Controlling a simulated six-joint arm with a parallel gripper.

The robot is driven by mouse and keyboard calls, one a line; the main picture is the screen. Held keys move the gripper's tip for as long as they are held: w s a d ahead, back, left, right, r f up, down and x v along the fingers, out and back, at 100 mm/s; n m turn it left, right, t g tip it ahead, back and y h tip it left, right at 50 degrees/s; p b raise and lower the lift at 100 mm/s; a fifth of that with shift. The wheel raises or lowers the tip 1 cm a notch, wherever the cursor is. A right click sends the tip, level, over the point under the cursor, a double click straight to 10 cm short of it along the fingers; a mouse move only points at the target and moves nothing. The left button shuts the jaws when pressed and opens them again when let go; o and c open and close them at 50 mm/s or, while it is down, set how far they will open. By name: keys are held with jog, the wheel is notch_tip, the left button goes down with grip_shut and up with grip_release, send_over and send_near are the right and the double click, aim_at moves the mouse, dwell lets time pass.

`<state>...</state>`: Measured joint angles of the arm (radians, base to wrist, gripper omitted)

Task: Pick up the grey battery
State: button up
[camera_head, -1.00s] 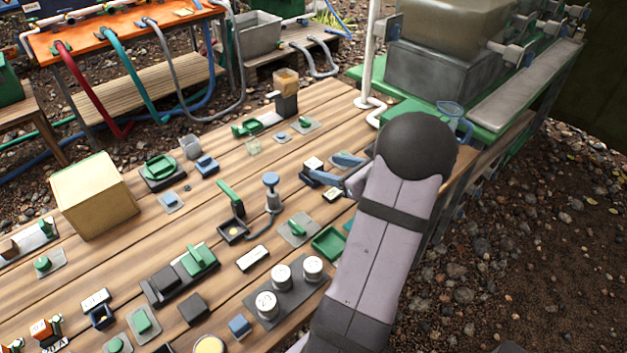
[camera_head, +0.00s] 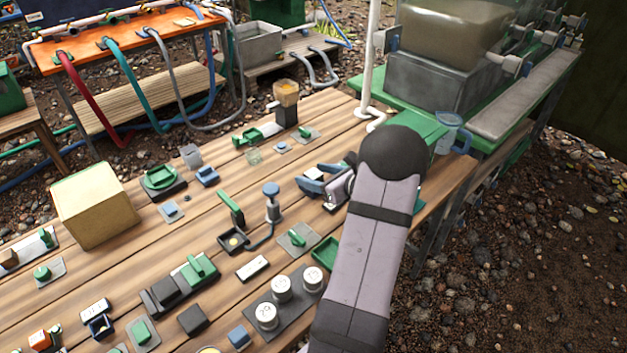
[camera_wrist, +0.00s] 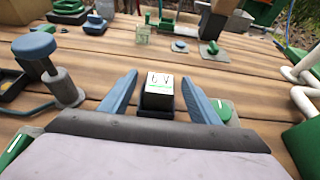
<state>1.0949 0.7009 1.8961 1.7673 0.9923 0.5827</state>
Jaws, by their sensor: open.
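A small dark grey block with a white, marked top (camera_wrist: 158,84) stands in the wrist view between my two blue fingers; it looks like the grey battery, but I cannot read its label fully. My gripper (camera_wrist: 160,77) is open, with one finger on each side of the block and a visible gap to each. In the head view my gripper (camera_head: 311,175) is low over the right part of the wooden table, and the hand mostly hides the block there. I cannot tell how far the fingertips are above the table.
A blue-topped post (camera_head: 271,200) with a cable stands left of my gripper. A green tray (camera_head: 326,252) and white round gauges (camera_head: 282,288) lie nearer. A green switch (camera_wrist: 223,110) is close to my right finger. White pipe (camera_wrist: 305,95) stands farther right.

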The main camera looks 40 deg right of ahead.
jog(key=shift+w+f, duration=0.15)
jog(key=shift+w, duration=0.2)
jog(key=c, duration=1.3)
